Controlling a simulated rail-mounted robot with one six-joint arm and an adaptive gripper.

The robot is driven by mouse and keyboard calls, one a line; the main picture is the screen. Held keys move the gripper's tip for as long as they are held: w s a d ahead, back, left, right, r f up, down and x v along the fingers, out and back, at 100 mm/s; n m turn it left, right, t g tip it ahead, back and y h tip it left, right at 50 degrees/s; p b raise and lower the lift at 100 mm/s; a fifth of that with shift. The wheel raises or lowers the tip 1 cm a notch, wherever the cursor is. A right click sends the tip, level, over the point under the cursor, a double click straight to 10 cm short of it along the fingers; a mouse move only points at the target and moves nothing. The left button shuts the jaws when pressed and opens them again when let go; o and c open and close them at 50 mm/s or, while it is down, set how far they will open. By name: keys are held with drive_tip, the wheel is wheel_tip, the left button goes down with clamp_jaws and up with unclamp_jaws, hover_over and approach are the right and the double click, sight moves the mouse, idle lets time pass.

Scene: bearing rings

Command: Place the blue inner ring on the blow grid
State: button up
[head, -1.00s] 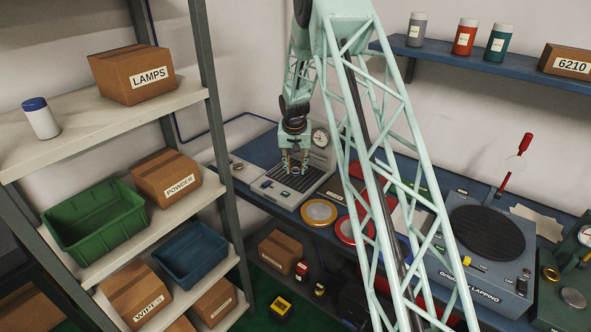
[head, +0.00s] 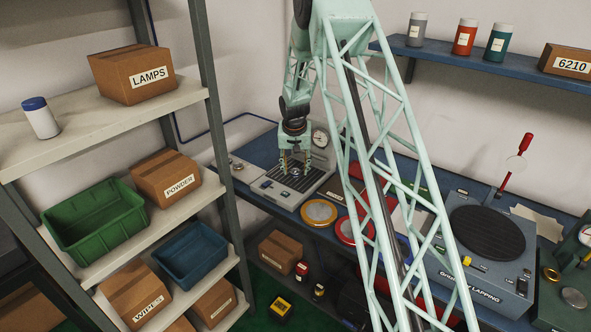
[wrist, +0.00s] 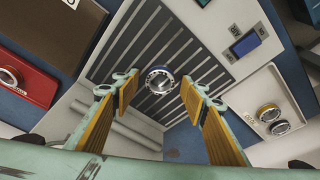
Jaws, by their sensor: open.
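The blue inner ring (wrist: 151,80), a small ring with a pale metal face and a blue edge, rests on the dark slats of the blow grid (wrist: 150,37) in the wrist view. It lies flat, inside the slatted area. My gripper (wrist: 158,88) is open, with its yellow-padded fingers spread on both sides of the ring and a gap to each. In the head view my gripper (head: 296,166) hangs low over the grid of the grey machine (head: 278,193), and the ring shows only as a small spot between the fingers.
A round gauge (head: 320,138) stands behind the grid. A gold-topped disc (head: 319,212) and a red-rimmed disc (head: 346,231) lie to the right on the bench. The lapping machine (head: 487,232) is further right. Shelves with boxes and bins (head: 190,254) stand at left.

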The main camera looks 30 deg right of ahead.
drive_tip(key=shift+r, duration=0.1)
drive_tip(key=p+v, duration=0.1)
drive_tip(key=v, duration=1.1)
drive_tip(key=shift+a, duration=0.1)
idle(0.6)
